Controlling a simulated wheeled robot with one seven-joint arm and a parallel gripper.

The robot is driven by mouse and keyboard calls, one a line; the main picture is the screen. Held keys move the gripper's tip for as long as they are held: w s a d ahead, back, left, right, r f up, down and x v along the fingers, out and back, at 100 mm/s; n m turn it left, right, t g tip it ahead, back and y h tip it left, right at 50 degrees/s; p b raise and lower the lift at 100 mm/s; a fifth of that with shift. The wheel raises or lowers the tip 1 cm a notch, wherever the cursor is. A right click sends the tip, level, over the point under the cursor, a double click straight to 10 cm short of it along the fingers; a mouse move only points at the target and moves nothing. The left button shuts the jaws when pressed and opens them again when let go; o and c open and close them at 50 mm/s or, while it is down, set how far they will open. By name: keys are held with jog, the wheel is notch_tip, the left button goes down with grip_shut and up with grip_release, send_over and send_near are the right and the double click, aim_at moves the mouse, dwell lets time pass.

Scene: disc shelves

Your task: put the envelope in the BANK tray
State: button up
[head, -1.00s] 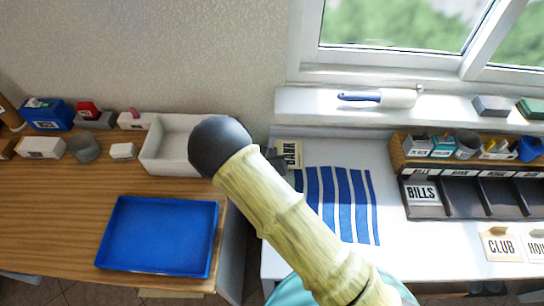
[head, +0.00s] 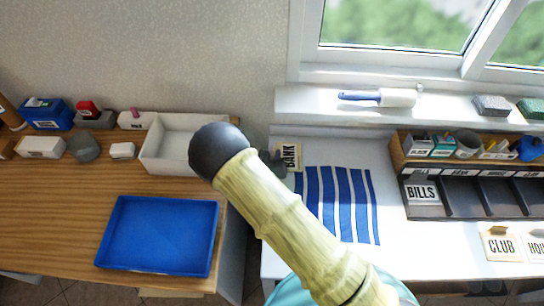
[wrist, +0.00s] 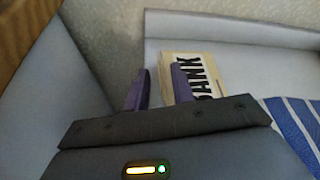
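The envelope (head: 289,157) is a cream piece marked BANK, lying at the back left of the white desk. It also shows in the wrist view (wrist: 205,68), partly hidden behind my right finger. My gripper (wrist: 161,70) is open, with its purple fingers apart at the envelope's left side. I cannot tell whether a finger touches it. In the head view my gripper (head: 272,160) is mostly hidden behind my arm. The dark sorter (head: 475,213) on the right has several trays with small labels above. The BANK tray (head: 459,200) appears to be second from left, empty.
An envelope marked BILLS (head: 421,193) stands in the leftmost tray. CLUB (head: 501,245) and another envelope (head: 537,246) lie in front of the sorter. A blue striped cloth (head: 345,205) covers the desk's middle. A blue tray (head: 160,236) sits on the wooden table.

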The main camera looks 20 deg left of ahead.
jog(key=v, duration=1.2)
jog(key=shift+b, duration=0.35)
jog(key=shift+d+r, duration=0.1)
jog(key=w+d+r+m+g+h, duration=0.25)
jog(key=d+m+h, duration=0.25)
jog(key=d+m, duration=0.3)
jog(key=w+d+r+m+g+h, duration=0.15)
jog(key=d+r+m+h, duration=0.3)
jog(key=d, duration=0.65)
jog(key=s+d+r+m+g+y, duration=0.3)
jog(key=s+d+m+g, duration=0.7)
jog(key=m, duration=0.8)
notch_tip(320, 180, up, 6)
jog(key=w+d+m+t+y, duration=0.2)
jog(key=d+m+t+y, duration=0.1)
jog(key=m, duration=0.8)
jog(key=shift+w+y, duration=0.3)
jog(key=shift+y, duration=0.45)
